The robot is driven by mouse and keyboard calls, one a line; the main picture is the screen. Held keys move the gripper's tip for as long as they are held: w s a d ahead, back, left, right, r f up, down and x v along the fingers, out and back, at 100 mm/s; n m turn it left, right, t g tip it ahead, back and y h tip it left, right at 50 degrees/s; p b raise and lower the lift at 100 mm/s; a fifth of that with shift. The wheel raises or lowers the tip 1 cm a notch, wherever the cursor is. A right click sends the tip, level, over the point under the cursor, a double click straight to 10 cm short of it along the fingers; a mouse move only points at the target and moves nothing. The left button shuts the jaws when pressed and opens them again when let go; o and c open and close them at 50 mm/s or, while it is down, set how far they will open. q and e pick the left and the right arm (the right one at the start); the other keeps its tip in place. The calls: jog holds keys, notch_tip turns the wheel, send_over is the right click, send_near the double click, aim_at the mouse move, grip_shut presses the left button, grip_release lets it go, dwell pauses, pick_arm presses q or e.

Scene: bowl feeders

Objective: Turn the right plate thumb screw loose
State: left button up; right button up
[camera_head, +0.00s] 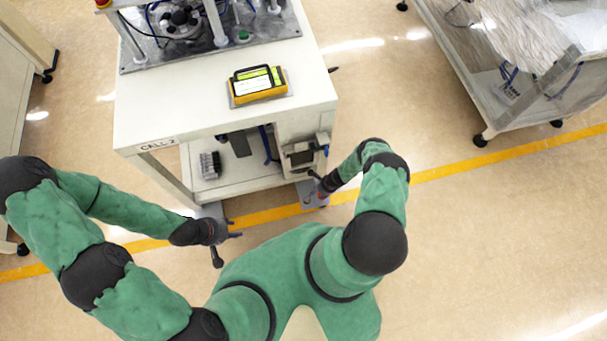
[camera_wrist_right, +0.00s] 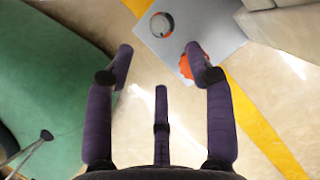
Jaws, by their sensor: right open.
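A grey plate (camera_wrist_right: 215,28) low at the cart's right front shows in the right wrist view; part of it shows in the head view (camera_head: 313,203). An orange knob (camera_wrist_right: 187,66), which looks like a thumb screw, is at the plate's near edge, partly hidden behind my right fingertip. A dark round part with an orange mark (camera_wrist_right: 161,24) lies farther up the plate. My right gripper (camera_wrist_right: 160,62) is open and empty, its fingers spread, with the knob beyond its right-hand finger. I cannot tell whether they touch. My left gripper (camera_head: 230,240) is open and empty, left of the plate.
The white cart (camera_head: 200,115) carries a yellow handheld device (camera_head: 258,86) and a metal machine plate (camera_head: 230,45). Its lower shelf (camera_head: 235,178) holds small parts. A yellow floor line (camera_head: 450,168) runs below. A wrapped cart (camera_head: 530,75) stands at upper right; open floor lies between.

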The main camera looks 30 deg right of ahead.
aim_at(307, 199)
jog(key=b+x, duration=0.6)
jog(key=x, duration=0.4)
jog(key=shift+s+f, duration=0.1)
jog(key=shift+f, duration=0.05)
grip_shut()
